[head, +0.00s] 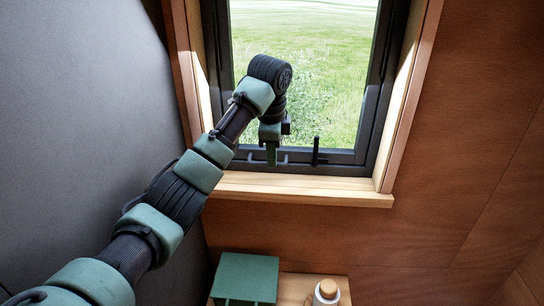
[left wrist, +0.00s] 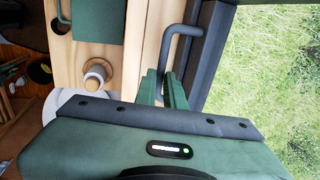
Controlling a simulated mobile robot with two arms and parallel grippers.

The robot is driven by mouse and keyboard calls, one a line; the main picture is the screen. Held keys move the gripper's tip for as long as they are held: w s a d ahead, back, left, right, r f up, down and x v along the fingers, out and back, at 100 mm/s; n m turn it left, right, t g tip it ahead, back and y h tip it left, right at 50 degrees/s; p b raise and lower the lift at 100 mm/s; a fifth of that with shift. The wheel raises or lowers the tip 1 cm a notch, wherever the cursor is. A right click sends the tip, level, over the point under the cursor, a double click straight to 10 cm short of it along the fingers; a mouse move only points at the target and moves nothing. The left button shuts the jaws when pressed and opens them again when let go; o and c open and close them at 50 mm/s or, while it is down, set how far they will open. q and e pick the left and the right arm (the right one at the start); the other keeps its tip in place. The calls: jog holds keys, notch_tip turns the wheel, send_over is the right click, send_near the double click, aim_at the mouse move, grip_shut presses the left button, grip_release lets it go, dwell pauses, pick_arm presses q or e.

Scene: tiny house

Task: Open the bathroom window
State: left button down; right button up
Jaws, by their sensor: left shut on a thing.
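The bathroom window (head: 305,165) has a black frame set in a light wood surround, with grass outside. It looks closed in its frame. My left gripper (head: 271,156) reaches down to the bottom rail of the frame. In the left wrist view its green fingers (left wrist: 164,92) are shut on a dark bent bar, the window handle (left wrist: 181,32), near the sill. The fingers hide part of the handle. A short black upright peg (head: 316,152) stands to the right of the gripper on the bottom rail. My right gripper is not in view.
A wood sill (head: 300,188) runs under the window. Below it, a wooden shelf (head: 296,290) holds a green box (head: 247,277) and a white bottle with a wooden cap (head: 327,290). A grey wall (head: 80,90) is close on the left. The wood wall at right is bare.

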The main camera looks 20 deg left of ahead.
pick_arm(q)
jog(key=shift+s+f, duration=0.2)
jog(key=shift+f, duration=0.25)
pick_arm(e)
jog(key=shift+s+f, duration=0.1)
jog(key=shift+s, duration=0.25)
pick_arm(q)
jog(key=shift+w, duration=0.25)
jog(key=w+a+t, duration=0.2)
jog(key=w+a, duration=0.1)
jog(key=w, duration=0.7)
jog(key=shift+w+y, duration=0.3)
jog(key=shift+y, duration=0.1)
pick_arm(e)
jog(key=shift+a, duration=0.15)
pick_arm(q)
jog(key=shift+a+f, duration=0.1)
